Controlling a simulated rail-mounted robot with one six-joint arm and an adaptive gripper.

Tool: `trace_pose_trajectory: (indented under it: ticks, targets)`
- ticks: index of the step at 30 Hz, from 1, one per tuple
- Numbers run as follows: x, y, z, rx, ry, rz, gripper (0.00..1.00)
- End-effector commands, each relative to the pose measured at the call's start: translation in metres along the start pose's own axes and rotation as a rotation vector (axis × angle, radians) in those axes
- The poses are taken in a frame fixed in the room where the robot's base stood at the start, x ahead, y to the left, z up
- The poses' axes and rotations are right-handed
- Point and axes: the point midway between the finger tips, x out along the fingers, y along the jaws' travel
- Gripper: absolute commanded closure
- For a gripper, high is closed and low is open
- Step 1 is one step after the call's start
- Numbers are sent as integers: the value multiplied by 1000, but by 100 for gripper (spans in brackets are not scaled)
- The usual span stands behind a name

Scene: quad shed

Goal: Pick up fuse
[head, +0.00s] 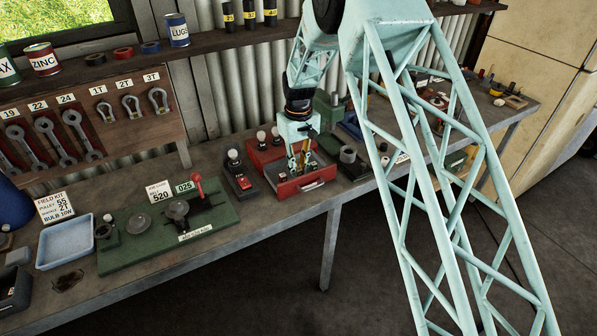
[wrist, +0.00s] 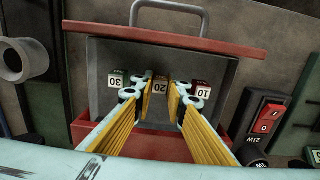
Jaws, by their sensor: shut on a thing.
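My gripper (head: 299,163) reaches down into the open drawer (head: 307,187) of a red box. A red fuse labelled 10 (wrist: 202,91) sits to the right, close to the right finger.
The drawer's front rim and handle (wrist: 170,8) stand beyond the fingers. A switch block (head: 238,175) is left of the red box, and a grey ring (head: 347,155) is to its right. A green board (head: 165,228) and blue tray (head: 65,243) lie further left.

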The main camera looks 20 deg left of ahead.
Motion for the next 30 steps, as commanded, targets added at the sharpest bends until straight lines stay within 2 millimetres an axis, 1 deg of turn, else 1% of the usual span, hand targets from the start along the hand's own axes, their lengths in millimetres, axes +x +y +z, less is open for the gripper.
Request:
trace_pose_trajectory:
  ticks: [5, 11, 24, 30]
  targets:
    - [-6, 0, 0, 0, 1, 0, 92]
    - [-22, 0, -1, 0, 2, 1, 92]
    - [-81, 0, -1, 0, 2, 0, 92]
    - [-96, 0, 0, 0, 1, 0, 92]
